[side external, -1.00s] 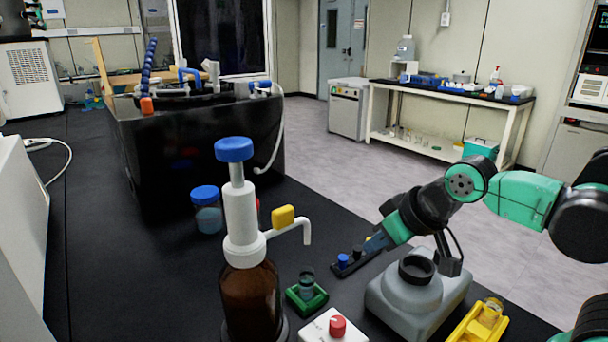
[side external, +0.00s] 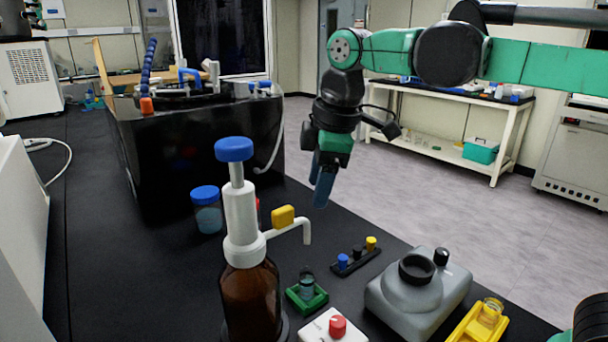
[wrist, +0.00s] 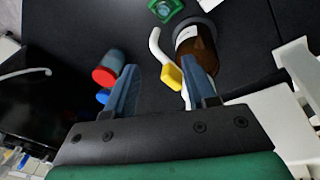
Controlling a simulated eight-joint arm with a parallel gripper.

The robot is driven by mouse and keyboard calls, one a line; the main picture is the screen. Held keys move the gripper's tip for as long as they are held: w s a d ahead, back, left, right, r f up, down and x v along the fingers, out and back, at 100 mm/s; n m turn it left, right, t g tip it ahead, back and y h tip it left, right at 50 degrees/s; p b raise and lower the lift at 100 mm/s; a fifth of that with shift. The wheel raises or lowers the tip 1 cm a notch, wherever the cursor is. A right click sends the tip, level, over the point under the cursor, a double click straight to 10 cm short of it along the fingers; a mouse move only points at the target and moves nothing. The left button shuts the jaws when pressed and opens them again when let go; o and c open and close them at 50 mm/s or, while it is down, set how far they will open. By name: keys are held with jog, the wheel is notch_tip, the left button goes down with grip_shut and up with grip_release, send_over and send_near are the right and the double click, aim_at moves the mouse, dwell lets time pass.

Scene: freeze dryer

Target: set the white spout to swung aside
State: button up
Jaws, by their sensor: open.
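The white spout (side external: 304,231) sticks out to the right from the white pump head (side external: 243,215) of the brown bottle (side external: 250,300) in the side view and bends down at its tip. A yellow block (side external: 283,216) sits on the spout. In the wrist view the spout (wrist: 155,42) curves away from the yellow block (wrist: 171,76), which lies near the right finger. My gripper (side external: 322,190) is above the bench behind and right of the spout, fingers pointing down. Its blue fingers are apart and empty in the wrist view (wrist: 160,82). The pump head is largely hidden there by the right finger.
A blue-capped jar (side external: 207,210) stands behind the bottle. A green holder with a small vial (side external: 307,292), a red-knobbed white box (side external: 333,326), a black rack (side external: 358,259), a grey device (side external: 415,300) and a yellow holder (side external: 478,322) are around the bench front.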

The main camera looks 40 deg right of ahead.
aim_at(284, 208)
jog(key=w+a+n, duration=0.1)
jog(key=n, duration=0.1)
jog(key=a+r+n+g, duration=0.1)
jog(key=n, duration=0.1)
jog(key=w+a+r+n+g, duration=0.1)
jog(key=shift+w+a+n, duration=0.2)
jog(key=shift+w+n, duration=0.15)
jog(key=shift+n, duration=0.05)
jog(key=shift+w+a+n+g, duration=0.1)
jog(key=shift+a+n+g, duration=0.2)
jog(key=shift+n, duration=0.2)
jog(key=shift+f, duration=2.8)
grip_shut()
